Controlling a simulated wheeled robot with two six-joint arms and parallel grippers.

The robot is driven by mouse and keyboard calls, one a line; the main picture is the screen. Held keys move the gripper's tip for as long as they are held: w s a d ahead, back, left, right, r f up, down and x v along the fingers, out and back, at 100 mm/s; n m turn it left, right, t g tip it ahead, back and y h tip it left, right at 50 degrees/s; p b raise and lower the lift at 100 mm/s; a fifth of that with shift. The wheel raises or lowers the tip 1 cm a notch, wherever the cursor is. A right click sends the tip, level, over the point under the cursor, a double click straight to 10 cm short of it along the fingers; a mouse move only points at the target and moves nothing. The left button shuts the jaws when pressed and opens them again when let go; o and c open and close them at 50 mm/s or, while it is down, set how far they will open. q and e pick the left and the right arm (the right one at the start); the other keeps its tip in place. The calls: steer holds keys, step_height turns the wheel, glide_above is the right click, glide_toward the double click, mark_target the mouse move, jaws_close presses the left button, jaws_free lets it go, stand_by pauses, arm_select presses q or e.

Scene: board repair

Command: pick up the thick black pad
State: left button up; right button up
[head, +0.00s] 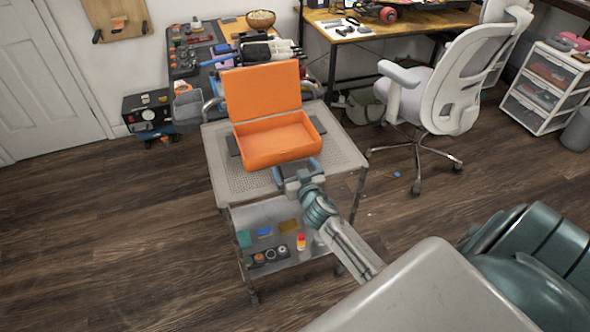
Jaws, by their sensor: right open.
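An open orange case (275,148) stands on the top of a grey cart (345,155), its lid raised at the back. A dark flat piece (233,146) shows at the case's left side and another dark edge (318,124) at its right. I cannot tell whether either is the thick black pad, or whether both are one piece under the case. My right gripper (297,169) is at the cart's front edge, just in front of the case. Its two blue fingers are apart and nothing shows between them. My left gripper is not in view.
The cart's lower shelf (290,262) holds several small coloured items and bottles. A cluttered workbench (185,62) stands behind it. A white office chair (440,95) is at the right. Wooden floor is open at the left.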

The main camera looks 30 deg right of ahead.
steer(key=c, duration=1.1)
steer(key=shift+r, duration=0.1)
